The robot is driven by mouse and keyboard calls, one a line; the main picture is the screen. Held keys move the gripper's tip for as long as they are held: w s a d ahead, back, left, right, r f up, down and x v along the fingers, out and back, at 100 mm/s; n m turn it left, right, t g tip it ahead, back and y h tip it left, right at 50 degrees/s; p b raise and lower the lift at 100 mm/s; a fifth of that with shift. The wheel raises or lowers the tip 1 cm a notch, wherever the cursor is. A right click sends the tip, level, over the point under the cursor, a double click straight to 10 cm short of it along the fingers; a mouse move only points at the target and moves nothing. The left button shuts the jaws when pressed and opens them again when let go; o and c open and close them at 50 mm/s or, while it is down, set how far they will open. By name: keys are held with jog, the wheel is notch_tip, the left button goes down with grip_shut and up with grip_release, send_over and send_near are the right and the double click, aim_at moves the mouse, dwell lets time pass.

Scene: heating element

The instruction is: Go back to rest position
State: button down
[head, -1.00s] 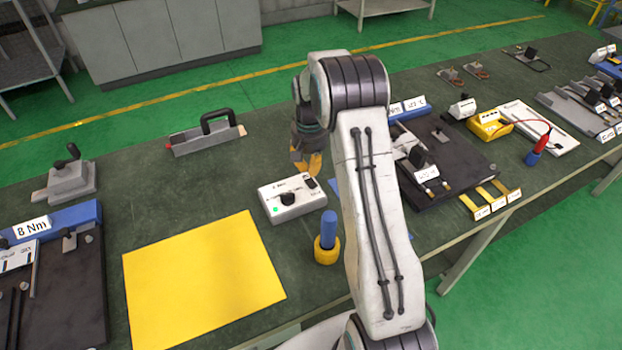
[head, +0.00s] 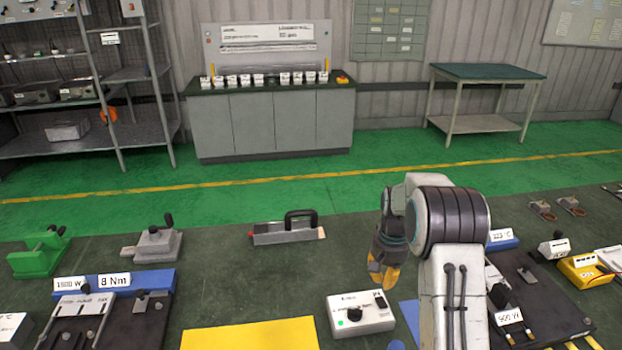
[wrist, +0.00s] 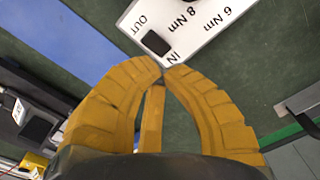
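My gripper (head: 384,272) hangs from my folded arm above the work table (head: 240,275), with its yellow fingers pointing down. In the wrist view my gripper (wrist: 163,74) has its fingertips drawn together, with nothing visible between them. A white control box (head: 360,314) with a black knob and a green light sits on the table just below and in front of the gripper. Part of a white labelled box (wrist: 195,22), reading 8 Nm and 6 Nm, shows beyond the fingertips in the wrist view. The gripper appears apart from it.
A yellow mat (head: 250,336) lies left of the control box. A grey tool with a black handle (head: 288,230) stands further back. Dark fixtures lie left (head: 110,315) and right (head: 530,290). A grey cabinet (head: 270,120) stands across the green floor.

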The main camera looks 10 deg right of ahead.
jog(key=s+a+r+n+t, duration=0.2)
jog(key=s+a+r, duration=0.2)
jog(key=s+r, duration=0.55)
jog(key=s+a+r+n+t, duration=0.1)
jog(key=s+a+r+n, duration=0.1)
jog(key=s+a+r, duration=0.5)
jog(key=s+n+t, duration=0.1)
jog(key=s+n, duration=0.1)
jog(key=s, duration=1)
jog(key=shift+s+d+r, duration=0.15)
jog(key=shift+s, duration=0.25)
